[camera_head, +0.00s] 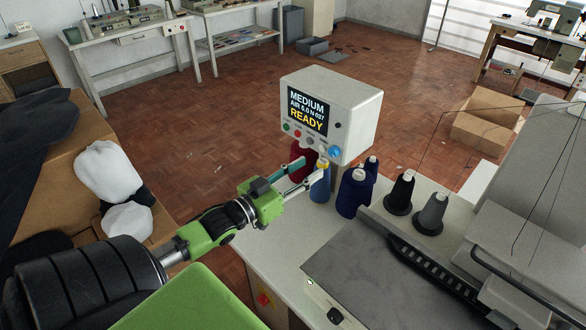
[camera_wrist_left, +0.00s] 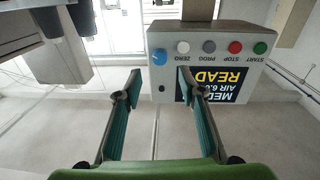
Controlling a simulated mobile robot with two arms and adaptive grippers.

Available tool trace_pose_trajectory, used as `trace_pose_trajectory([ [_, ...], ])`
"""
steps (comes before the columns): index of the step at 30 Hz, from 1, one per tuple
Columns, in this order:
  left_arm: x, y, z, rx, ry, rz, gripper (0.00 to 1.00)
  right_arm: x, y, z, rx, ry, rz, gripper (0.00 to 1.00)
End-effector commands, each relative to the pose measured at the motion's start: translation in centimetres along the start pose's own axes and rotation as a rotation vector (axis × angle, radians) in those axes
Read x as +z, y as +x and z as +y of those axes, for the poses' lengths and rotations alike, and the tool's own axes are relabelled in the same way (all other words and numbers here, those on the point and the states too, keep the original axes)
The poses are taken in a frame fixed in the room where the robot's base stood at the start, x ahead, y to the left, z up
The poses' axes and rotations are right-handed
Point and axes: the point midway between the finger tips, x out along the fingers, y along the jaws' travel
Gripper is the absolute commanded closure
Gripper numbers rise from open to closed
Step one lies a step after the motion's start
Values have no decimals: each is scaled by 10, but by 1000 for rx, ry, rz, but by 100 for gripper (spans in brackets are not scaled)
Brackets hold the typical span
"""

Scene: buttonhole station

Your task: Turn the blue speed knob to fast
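The grey control box (camera_head: 345,100) carries a screen (camera_head: 308,110) reading MEDIUM and READY. The round blue speed knob (camera_head: 334,151) is at the right end of its row of controls. In the left wrist view, which shows the box upside down, the blue knob (camera_wrist_left: 159,58) lies ahead between the fingertips. My left gripper (camera_head: 314,168) is open, with two teal fingers pointing at the box just below and left of the knob. The open fingers also show in the left wrist view (camera_wrist_left: 159,80), with nothing between them. My right gripper is not in view.
Green, red, grey and white buttons sit beside the knob; the red button (camera_wrist_left: 234,47) is clear in the wrist view. Thread cones, including a dark blue one (camera_head: 354,192), stand close under the box. The sewing machine (camera_head: 530,230) is at right.

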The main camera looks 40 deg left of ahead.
Motion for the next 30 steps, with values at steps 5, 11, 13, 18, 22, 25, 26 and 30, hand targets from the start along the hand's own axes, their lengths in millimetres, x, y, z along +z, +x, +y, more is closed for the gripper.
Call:
trace_pose_trajectory([
  [5,1,-26,0,0,-1,-2,64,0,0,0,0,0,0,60],
  [11,0,-40,0,0,0,0,64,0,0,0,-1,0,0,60],
  [13,0,-42,0,1,0,1,64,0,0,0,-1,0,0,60],
  [18,-1,-42,0,1,0,2,64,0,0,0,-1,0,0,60],
  [22,-1,-42,0,0,0,1,64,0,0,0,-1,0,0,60],
  [25,-1,-42,0,0,0,1,64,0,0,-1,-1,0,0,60],
  [26,0,-42,0,0,0,1,64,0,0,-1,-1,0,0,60],
  [30,0,-42,0,0,0,1,64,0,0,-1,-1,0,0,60],
])
